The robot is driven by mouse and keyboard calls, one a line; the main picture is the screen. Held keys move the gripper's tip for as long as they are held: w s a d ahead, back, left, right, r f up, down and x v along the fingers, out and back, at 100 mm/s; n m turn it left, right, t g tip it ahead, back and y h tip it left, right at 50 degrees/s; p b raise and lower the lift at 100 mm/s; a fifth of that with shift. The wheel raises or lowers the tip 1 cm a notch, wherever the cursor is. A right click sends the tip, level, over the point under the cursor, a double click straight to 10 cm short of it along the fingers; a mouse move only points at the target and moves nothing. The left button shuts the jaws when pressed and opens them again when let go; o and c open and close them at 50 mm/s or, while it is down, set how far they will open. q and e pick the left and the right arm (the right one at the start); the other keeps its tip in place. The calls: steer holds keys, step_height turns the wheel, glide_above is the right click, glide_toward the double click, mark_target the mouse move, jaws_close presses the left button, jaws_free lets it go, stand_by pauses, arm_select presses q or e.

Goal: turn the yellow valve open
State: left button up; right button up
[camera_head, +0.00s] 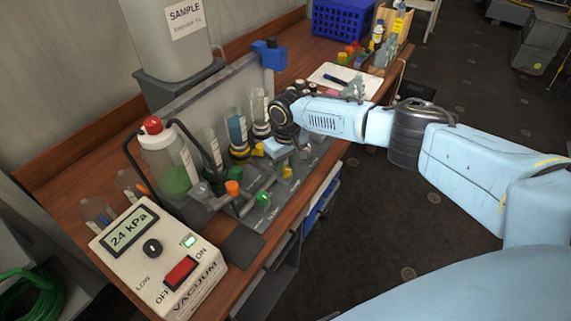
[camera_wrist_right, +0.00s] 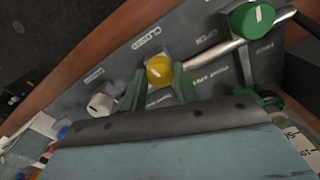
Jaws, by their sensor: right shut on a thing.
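The yellow valve (camera_wrist_right: 160,70) is a round knob with a pale pointer mark, on a grey panel (camera_wrist_right: 207,62) with "CLOSED" and "OPEN" lettering. In the right wrist view, the green fingers of my right gripper (camera_wrist_right: 161,84) stand on both sides of the knob, shut on it. In the head view the yellow valve (camera_head: 287,172) shows just below my right gripper (camera_head: 282,163), partly covered by it. The exact pointer setting is hard to read. My left gripper is not in view.
A green knob (camera_wrist_right: 250,20) and a white knob (camera_wrist_right: 101,104) flank the valve. A vacuum box (camera_head: 150,250) reading 24 kPa sits at the bench's near end. Open floor (camera_head: 390,230) lies right of the bench.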

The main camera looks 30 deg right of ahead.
mark_target(285, 168)
steer(key=n, duration=0.8)
steer(key=shift+p, duration=0.3)
steer(key=n, duration=0.4)
steer(key=shift+a+n, duration=0.1)
steer(key=shift+n, duration=2.1)
steer(key=o, duration=1)
steer(key=r, duration=1.3)
steer(key=shift+w+r, duration=0.2)
steer(key=shift+r, duration=0.05)
